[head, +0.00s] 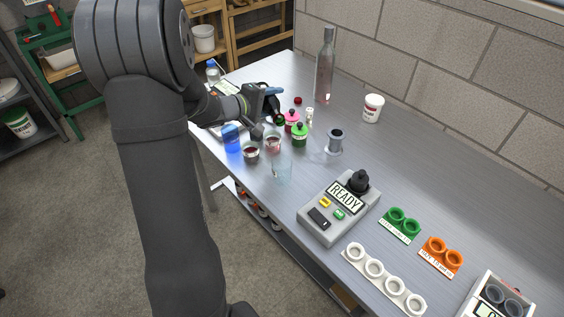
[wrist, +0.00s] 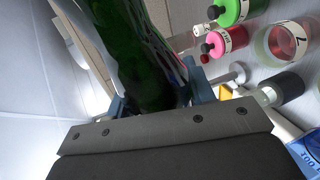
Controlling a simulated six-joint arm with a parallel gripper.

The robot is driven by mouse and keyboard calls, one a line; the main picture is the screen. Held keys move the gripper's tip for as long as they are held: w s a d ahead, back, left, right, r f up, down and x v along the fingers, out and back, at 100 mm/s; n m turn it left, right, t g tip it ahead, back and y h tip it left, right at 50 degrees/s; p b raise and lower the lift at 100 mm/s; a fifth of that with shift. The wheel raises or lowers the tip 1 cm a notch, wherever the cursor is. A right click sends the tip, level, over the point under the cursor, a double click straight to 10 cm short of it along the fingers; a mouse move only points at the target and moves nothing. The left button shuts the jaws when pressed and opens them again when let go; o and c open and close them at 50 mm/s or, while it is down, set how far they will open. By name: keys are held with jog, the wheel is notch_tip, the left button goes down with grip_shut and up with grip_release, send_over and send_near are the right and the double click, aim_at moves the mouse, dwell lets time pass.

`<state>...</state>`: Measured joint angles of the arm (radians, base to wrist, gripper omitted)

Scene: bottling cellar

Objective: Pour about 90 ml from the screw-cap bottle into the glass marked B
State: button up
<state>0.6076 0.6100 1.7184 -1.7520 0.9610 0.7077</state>
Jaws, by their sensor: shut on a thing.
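My gripper (head: 265,94) is over the far left part of the bench in the head view. In the wrist view its blue fingers are shut on a dark green bottle (wrist: 135,45) with a pale label. The bottle's neck and cap are out of the wrist view, and the head view mostly hides it. Below and in front of the gripper stand a blue glass (head: 231,138), a small glass with dark contents (head: 251,154), a glass with reddish contents (head: 272,143) and a clear glass (head: 281,173). I cannot read a B on any of them.
Pink (head: 292,117) and green (head: 299,135) small bottles stand close by the gripper. A tall clear bottle (head: 324,72), a white tub (head: 373,108) and a grey cylinder (head: 335,140) stand farther right. A grey device reading READY (head: 330,222) and coloured holders (head: 441,257) occupy the front right.

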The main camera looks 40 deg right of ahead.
aim_at(270, 98)
jog(key=shift+f+m, duration=0.3)
dwell(0.8)
jog(key=shift+w+d, duration=0.15)
jog(key=shift+w+d+f+h, duration=0.1)
jog(key=shift+w+d+h, duration=0.2)
jog(key=shift+w+d, duration=0.15)
jog(key=shift+w+d+t, duration=0.1)
jog(key=shift+w+t, duration=0.2)
jog(key=shift+w, duration=0.1)
jog(key=shift+w+f+m, duration=0.15)
jog(key=shift+w+m, duration=0.15)
jog(key=shift+w, duration=0.2)
jog(key=shift+f+p, duration=0.25)
jog(key=shift+p, duration=0.05)
dwell(1.3)
jog(key=r+n, duration=0.1)
jog(key=r+n+y, duration=0.1)
jog(key=shift+w+r+g, duration=0.3)
jog(key=shift+g, duration=0.1)
jog(key=shift+r, duration=0.2)
